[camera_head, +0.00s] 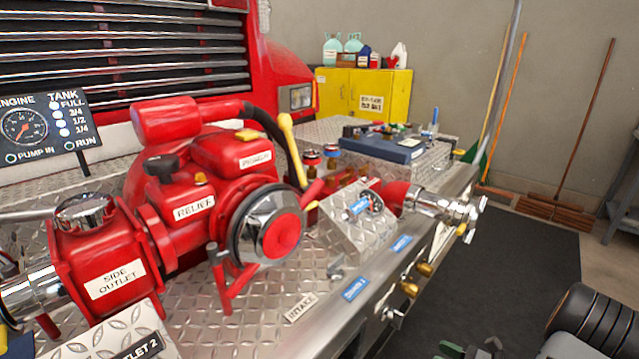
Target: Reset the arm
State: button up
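Part of my arm (592,322), a dark ribbed link above a grey one, shows at the bottom right corner. Small dark greenish-grey parts at the bottom edge, left of that link, look like the tip of my gripper (472,349). They are cut off by the frame, so I cannot tell whether the gripper is open or shut. Nothing is visibly held there. These parts appear over the dark floor mat (520,255), to the right of the bumper and apart from the pump in the picture.
A red pump (205,180) with a side outlet stands on the diamond-plate bumper (200,310). Valves and a chrome outlet (440,203) stick out along the bumper's right edge. A gauge panel (40,128) is at left. A yellow cabinet (365,92) and brooms (585,120) stand behind.

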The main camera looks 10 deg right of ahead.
jog(key=s+a+r+n+g+h+p, duration=0.3)
jog(key=s+a+r+n+g+p, duration=0.35)
jog(key=n+g, duration=0.5)
jog(key=a+r+n+t+h+p, duration=0.1)
jog(key=a+r+n+h+p, duration=0.2)
jog(key=r, duration=0.8)
jog(key=a+r+n+t+h+p, duration=0.1)
jog(key=a+r+n+h+p, duration=0.2)
jog(key=r, duration=0.9)
jog(key=a+r+n+t+h+p, duration=0.1)
jog(key=a+r+n+h+p, duration=0.2)
jog(key=a+r+n+p, duration=0.3)
notch_tip(320, 180, up, 5)
jog(key=w+n+p, duration=0.1)
jog(key=n+p, duration=0.2)
jog(key=p, duration=0.1)
jog(key=shift+r, duration=0.15)
jog(key=shift+o, duration=0.4)
